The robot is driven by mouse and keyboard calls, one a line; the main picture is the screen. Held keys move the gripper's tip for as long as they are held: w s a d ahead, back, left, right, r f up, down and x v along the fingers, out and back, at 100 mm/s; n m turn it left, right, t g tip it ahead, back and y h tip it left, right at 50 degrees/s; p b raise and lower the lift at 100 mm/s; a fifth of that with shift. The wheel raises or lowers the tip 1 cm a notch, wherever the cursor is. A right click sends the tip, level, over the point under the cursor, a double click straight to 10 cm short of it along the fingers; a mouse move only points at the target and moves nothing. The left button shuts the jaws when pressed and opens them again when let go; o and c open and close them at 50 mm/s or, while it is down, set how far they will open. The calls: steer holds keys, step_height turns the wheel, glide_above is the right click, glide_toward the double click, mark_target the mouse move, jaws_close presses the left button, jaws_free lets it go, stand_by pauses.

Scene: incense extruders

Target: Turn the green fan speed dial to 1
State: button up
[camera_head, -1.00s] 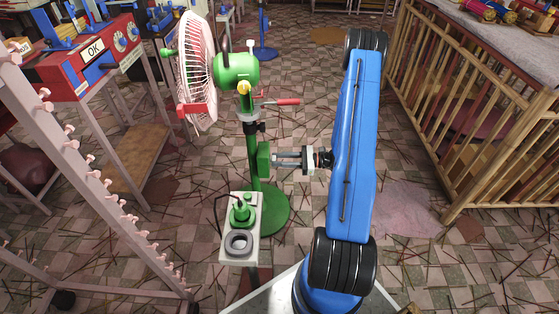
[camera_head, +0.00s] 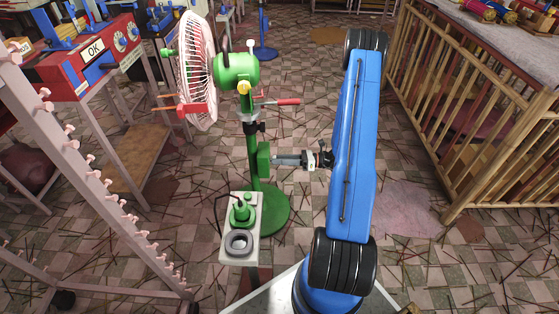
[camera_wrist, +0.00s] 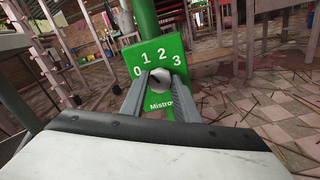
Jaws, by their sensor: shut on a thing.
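The green fan (camera_head: 236,70) stands on a round green base, with a green control box (camera_head: 263,158) on its post. In the wrist view the box's green face plate (camera_wrist: 181,64) carries the white numbers 0, 1, 2 and 3 in an arc. A pale grey knob (camera_wrist: 160,82) sits below the numbers. My gripper (camera_head: 274,160) reaches the box from the right. In the wrist view its two grey fingers (camera_wrist: 158,79) are shut on the knob, one on each side. I cannot tell which number the knob points to.
A small white stand (camera_head: 227,255) with a grey ring (camera_head: 239,243) and a green piece is in front of the fan. A pegged rack (camera_head: 105,190) is at left, a red OK machine (camera_head: 90,55) behind it. A bamboo rack (camera_head: 480,120) stands at right.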

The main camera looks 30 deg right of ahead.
steer(key=shift+m, duration=0.9)
steer(key=o, duration=1)
steer(key=shift+o, duration=0.2)
steer(key=shift+d, duration=0.1)
steer(key=v, duration=1.7)
steer(key=shift+s, duration=0.25)
steer(key=shift+d, duration=0.15)
